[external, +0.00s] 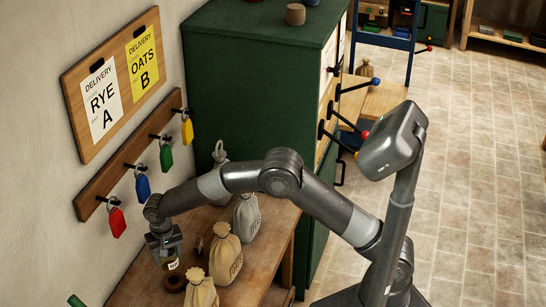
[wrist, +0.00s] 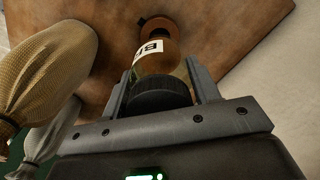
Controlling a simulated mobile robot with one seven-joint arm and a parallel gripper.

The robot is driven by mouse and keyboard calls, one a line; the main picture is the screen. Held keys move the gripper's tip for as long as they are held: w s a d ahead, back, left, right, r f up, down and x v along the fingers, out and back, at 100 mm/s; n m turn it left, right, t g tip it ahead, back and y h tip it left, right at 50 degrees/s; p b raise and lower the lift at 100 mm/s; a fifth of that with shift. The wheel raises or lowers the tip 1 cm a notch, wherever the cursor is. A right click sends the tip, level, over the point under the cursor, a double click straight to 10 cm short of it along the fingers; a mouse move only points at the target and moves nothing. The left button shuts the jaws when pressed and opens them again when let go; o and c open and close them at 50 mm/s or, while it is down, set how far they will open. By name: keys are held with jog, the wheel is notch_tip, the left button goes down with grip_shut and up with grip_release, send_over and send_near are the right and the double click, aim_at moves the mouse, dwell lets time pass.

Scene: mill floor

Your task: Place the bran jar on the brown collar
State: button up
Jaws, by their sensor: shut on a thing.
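The bran jar (wrist: 157,62) has a black lid, amber glass and a white label of which only the first letters show. My gripper (wrist: 163,88) is shut on it near the lid in the wrist view. In the external view the jar (external: 172,265) hangs below my gripper (external: 166,252), label outward. The brown collar (external: 175,283) is a dark ring on the bench directly under the jar. In the wrist view a brown ring (wrist: 154,22) shows around the jar's far end. I cannot tell whether the jar touches it.
Tied cloth sacks stand close on the right of the jar: a tan one (external: 225,254), a front one (external: 201,290) and a grey one (external: 246,217). The wooden bench (external: 265,250) ends at right. Key tags hang from a wall rack (external: 128,160). A green cabinet (external: 250,90) stands behind.

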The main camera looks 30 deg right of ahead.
aim_at(171, 269)
jog(key=shift+f, duration=3.2)
jog(key=shift+f, duration=0.1)
jog(key=o, duration=1.2)
notch_tip(171, 269, up, 12)
jog(key=shift+r, duration=0.1)
jog(key=shift+d, duration=0.1)
